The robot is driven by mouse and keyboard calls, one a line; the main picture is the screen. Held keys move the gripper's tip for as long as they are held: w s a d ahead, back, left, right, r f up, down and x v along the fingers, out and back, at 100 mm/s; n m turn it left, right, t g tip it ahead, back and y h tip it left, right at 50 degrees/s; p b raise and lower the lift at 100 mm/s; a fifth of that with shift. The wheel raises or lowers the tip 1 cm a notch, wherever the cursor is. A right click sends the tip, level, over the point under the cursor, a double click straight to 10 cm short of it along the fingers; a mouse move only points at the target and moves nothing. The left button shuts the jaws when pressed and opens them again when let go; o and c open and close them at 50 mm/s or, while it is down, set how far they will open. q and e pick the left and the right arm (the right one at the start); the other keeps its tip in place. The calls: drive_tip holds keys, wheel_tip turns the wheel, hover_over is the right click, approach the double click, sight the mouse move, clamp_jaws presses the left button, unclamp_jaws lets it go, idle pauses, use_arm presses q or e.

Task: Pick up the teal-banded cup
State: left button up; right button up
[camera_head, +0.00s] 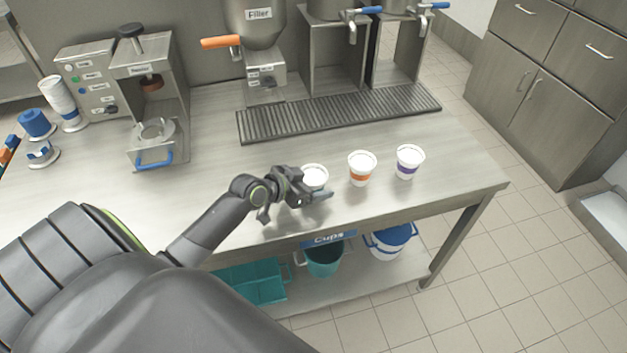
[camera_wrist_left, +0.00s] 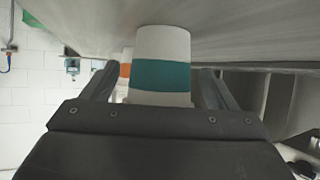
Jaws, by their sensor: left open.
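The teal-banded cup (camera_wrist_left: 161,76) is white with a teal band and stands between the two open fingers of my left gripper (camera_wrist_left: 160,92) in the left wrist view. In the head view the cup (camera_head: 314,174) stands on the counter, its lower part hidden behind my left gripper (camera_head: 294,203). There is space between the cup and the finger on each side in the wrist view. My right gripper is not in view.
An orange-banded cup (camera_head: 361,169) and a purple-banded cup (camera_head: 408,162) stand to the right on the counter (camera_head: 225,160). A drip grate (camera_head: 340,112) and the filler (camera_head: 262,50) are behind. Bins sit on the shelf below.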

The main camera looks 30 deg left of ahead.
use_arm(q)
drive_tip(key=shift+w+f, duration=0.15)
drive_tip(key=shift+w, duration=0.05)
drive_tip(key=shift+c, duration=0.4)
drive_tip(key=c, duration=1.1)
